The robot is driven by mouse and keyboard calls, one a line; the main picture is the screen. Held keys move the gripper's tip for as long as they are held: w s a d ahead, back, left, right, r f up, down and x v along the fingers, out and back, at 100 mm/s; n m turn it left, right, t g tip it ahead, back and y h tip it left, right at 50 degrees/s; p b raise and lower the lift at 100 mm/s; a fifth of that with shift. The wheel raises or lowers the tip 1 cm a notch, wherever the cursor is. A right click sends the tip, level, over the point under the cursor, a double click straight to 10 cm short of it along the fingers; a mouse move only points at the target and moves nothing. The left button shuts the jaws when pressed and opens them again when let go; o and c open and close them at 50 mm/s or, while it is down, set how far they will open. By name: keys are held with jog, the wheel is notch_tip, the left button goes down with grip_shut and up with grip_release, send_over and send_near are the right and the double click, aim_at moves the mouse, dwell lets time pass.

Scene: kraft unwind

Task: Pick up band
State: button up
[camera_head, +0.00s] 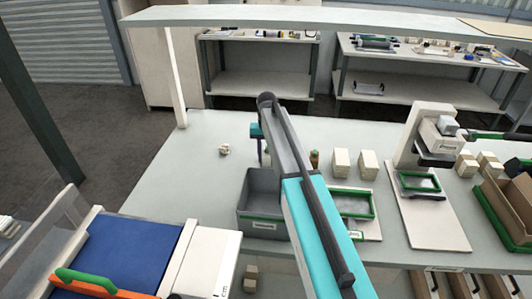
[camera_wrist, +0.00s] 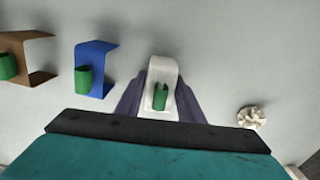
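In the wrist view three bent strips that look like bands stand in a row on the pale surface. One is brown (camera_wrist: 38,38), one blue (camera_wrist: 98,60) and one white (camera_wrist: 163,68), each with a green piece at it. My gripper (camera_wrist: 163,92) has a dark purplish finger on each side of the white band. I cannot tell whether the fingers press on it. In the head view my arm hides the bands, and the gripper's end (camera_head: 262,148) is over the table behind the grey bin.
A crumpled cream bundle lies to the right in the wrist view (camera_wrist: 251,117) and left in the head view (camera_head: 223,150). A grey bin (camera_head: 256,215), cream blocks (camera_head: 341,163), a green-framed tray (camera_head: 352,204) and a white machine (camera_head: 425,130) stand nearby. The table's left part is clear.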

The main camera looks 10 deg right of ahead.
dwell(0.5)
jog(key=c, duration=0.6)
notch_tip(320, 180, up, 8)
jog(key=shift+r+b, duration=0.1)
jog(key=shift+b, duration=1.15)
jog(key=shift+r, duration=0.85)
jog(key=shift+r, duration=0.1)
